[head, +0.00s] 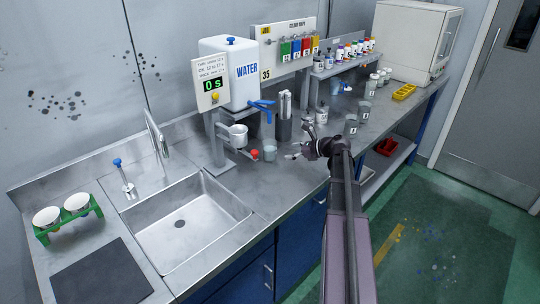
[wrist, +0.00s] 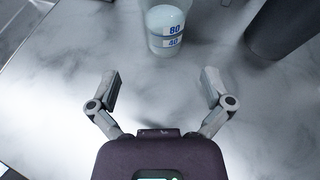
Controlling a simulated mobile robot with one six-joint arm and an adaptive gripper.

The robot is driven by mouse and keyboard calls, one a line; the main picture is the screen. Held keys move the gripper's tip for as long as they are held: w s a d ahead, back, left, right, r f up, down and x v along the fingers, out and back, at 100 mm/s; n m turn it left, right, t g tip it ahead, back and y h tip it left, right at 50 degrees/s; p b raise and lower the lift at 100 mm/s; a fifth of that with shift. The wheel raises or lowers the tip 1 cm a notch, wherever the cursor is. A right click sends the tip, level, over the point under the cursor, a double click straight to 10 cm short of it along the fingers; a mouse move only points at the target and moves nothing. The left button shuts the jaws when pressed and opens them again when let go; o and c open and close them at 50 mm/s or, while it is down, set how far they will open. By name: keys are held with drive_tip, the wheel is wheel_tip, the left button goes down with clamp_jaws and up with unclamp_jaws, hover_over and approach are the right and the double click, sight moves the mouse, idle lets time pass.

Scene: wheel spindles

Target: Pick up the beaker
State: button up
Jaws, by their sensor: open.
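A translucent beaker (wrist: 166,32) with blue 80 and 40 marks stands upright at the top of the wrist view. It looks like the small grey cup (head: 270,151) on the counter in the head view. My gripper (wrist: 160,78) is open and empty, its two fingers spread on either side below the beaker. The beaker lies beyond the fingertips, roughly centred between them, and is not touched. In the head view my gripper (head: 293,151) is just right of the beaker, low over the counter. The beaker's top is cut off in the wrist view.
A dark cylinder (wrist: 284,27) stands close right of the beaker; it appears as a dark holder (head: 284,129) in the head view. Grey cups (head: 351,124) stand to the right.

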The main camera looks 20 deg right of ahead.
sight(272, 154)
drive_tip(key=shift+b+x, duration=0.6)
drive_tip(key=shift+x, duration=1.55)
drive_tip(key=shift+f, duration=0.1)
drive_tip(key=shift+d+b+x, duration=0.15)
drive_tip(key=shift+b+x, duration=0.4)
drive_tip(key=shift+x, duration=0.6)
drive_tip(key=shift+d+b+x, duration=0.15)
drive_tip(key=shift+b+x, duration=0.35)
drive_tip(key=shift+x, duration=0.6)
drive_tip(key=shift+w+a+f, duration=0.25)
drive_tip(key=shift+w, duration=0.2)
drive_tip(key=c, duration=1.2)
drive_tip(key=shift+c, duration=0.2)
drive_tip(key=shift+r, duration=0.15)
